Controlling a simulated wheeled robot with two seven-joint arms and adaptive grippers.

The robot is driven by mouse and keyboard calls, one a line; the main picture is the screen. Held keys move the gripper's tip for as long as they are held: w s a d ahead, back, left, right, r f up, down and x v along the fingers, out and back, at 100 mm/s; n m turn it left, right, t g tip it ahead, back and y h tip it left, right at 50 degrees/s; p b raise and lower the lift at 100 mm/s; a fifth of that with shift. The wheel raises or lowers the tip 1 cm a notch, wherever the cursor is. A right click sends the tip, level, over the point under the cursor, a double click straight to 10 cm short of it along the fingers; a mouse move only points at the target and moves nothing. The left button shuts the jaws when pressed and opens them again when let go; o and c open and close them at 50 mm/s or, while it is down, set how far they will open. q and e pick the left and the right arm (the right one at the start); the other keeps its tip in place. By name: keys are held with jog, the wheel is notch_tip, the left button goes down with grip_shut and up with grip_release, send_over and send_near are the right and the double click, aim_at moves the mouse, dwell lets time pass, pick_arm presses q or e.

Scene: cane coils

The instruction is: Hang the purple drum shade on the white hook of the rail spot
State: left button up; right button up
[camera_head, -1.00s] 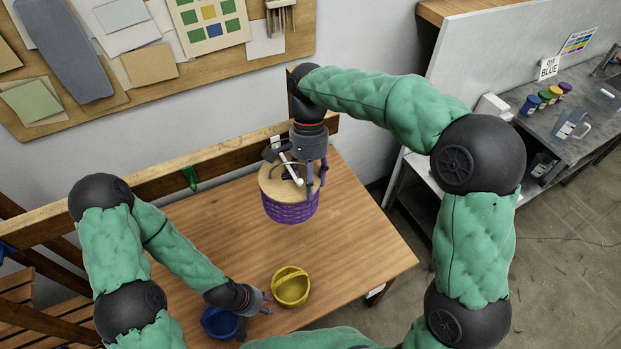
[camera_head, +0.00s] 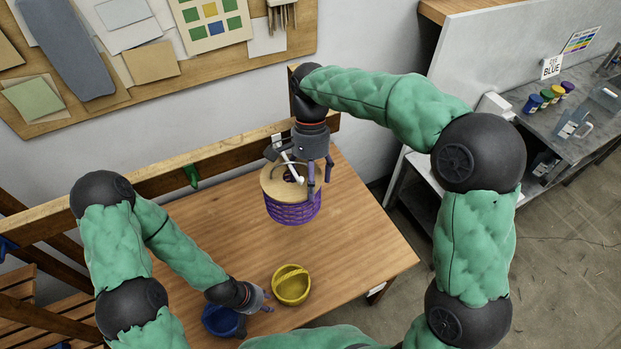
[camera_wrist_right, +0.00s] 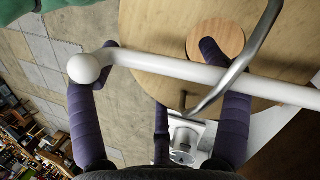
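The purple drum shade (camera_head: 292,213) has a pale wooden top (camera_head: 273,183) and is upright below the white hook (camera_head: 291,168) on the wooden rail. In the right wrist view the white hook (camera_wrist_right: 200,72), with its ball end, crosses above the wooden top (camera_wrist_right: 160,30). The shade's grey metal loop (camera_wrist_right: 243,68) passes over the hook's bar there. My right gripper (camera_head: 314,186) is just above the shade's top. Its purple fingers are spread apart around the hook and loop. My left gripper (camera_head: 268,301) is low at the table's front, between two baskets; its opening is unclear.
A yellow basket (camera_head: 291,285) and a blue basket (camera_head: 221,321) stand at the table's front. A green hook (camera_head: 191,176) is on the rail (camera_head: 150,187) further left. The table (camera_head: 350,235) is clear right of the shade.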

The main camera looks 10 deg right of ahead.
jog(key=shift+r, duration=0.1)
jog(key=v, duration=1.2)
